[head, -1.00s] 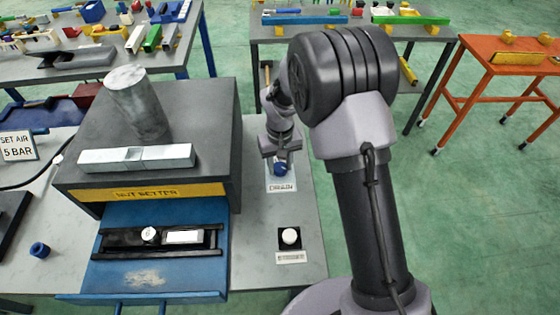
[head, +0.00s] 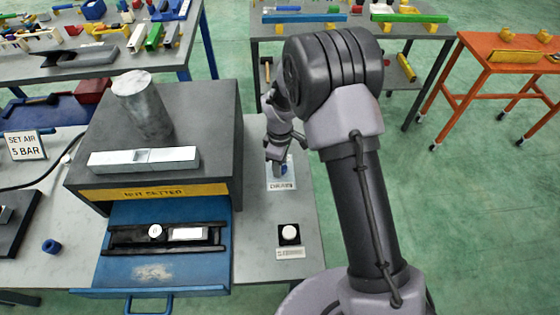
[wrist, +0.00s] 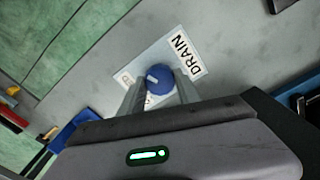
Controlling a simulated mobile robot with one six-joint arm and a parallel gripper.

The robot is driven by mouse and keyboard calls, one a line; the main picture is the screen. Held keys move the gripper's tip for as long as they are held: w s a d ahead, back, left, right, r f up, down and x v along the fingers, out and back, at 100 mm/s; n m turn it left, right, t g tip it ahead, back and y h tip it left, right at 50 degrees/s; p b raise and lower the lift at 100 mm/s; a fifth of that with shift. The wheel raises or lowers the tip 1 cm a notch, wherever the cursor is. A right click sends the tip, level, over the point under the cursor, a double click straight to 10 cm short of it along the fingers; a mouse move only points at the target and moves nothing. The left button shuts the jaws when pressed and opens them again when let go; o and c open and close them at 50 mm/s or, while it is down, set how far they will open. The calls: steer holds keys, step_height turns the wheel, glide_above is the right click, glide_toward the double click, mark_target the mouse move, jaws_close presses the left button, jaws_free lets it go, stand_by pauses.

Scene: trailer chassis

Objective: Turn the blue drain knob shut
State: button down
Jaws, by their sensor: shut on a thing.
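The blue drain knob (wrist: 160,80) sits on a white plate (wrist: 195,62) lettered DRAIN. In the wrist view a white mark shows on the knob's face. My gripper (wrist: 160,95) points down at the plate, with one finger on each side of the knob, and is shut on it. In the head view the knob (head: 284,170) shows only in part behind my gripper (head: 279,158), and the plate (head: 281,186) lies under them on the grey bench.
A dark box labelled nut setter (head: 215,110) stands left of the knob, with a blue tray (head: 195,270) before it. A round white button (head: 289,232) is on the bench nearer the front. A sign (head: 25,146) reads SET AIR 5 BAR. The bench's right edge is close to the knob.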

steer(key=n+p, duration=0.2)
steer(key=n, duration=0.5)
steer(key=shift+r, duration=0.1)
steer(key=n+p, duration=0.1)
steer(key=n, duration=0.5)
steer(key=shift+p, duration=0.4)
steer(key=shift+n, duration=0.4)
steer(key=c, duration=0.9)
jaws_free()
steer(key=shift+o, duration=0.2)
step_height(320, 180, up, 17)
steer(key=p, duration=0.3)
steer(key=shift+r, duration=0.1)
